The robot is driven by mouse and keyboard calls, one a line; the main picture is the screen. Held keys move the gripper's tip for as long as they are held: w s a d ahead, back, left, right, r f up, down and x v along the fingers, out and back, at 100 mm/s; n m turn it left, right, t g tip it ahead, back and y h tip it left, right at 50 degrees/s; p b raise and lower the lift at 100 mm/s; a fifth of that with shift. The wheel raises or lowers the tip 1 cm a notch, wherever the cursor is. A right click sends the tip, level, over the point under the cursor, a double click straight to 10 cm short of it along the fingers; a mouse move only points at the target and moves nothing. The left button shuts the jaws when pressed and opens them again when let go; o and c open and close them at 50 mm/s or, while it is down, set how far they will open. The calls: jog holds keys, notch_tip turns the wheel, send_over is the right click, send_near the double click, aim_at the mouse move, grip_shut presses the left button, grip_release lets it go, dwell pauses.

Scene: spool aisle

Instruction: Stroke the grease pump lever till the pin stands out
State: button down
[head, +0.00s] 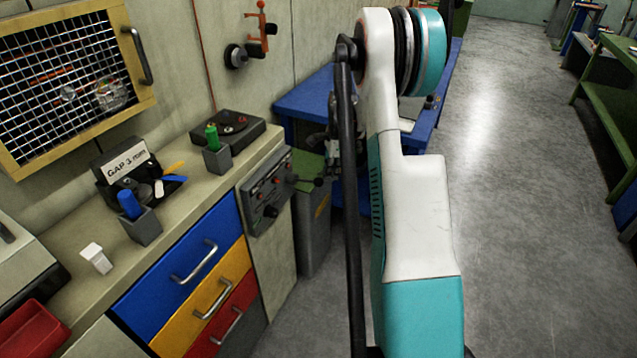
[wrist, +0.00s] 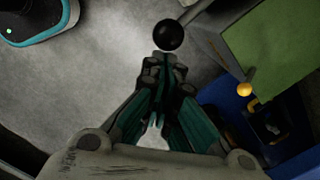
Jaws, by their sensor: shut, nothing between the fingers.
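A black ball knob (wrist: 168,35) on a short rod, which looks like the pump lever's end, is at the top of the wrist view. My gripper (wrist: 165,62) is shut and empty, its fingertips just below the knob in the picture. I cannot tell whether they touch it. In the head view a dark knob (head: 318,182) shows beside a grey box with a green top (head: 313,222), which may be the grease pump. My arm hides most of that area and my gripper there. I cannot make out the pin.
A small yellow ball (wrist: 244,89) and a blue surface (wrist: 240,115) lie right of my gripper in the wrist view. A control panel (head: 267,195) is on the cabinet end beside the grey box. A blue bench (head: 305,98) stands behind. The floor (head: 530,220) at right is clear.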

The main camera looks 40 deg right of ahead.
notch_tip(320, 180, up, 9)
jog(key=shift+s+d, duration=0.3)
jog(key=shift+d, duration=0.15)
jog(key=shift+a+f, duration=0.1)
dwell(0.7)
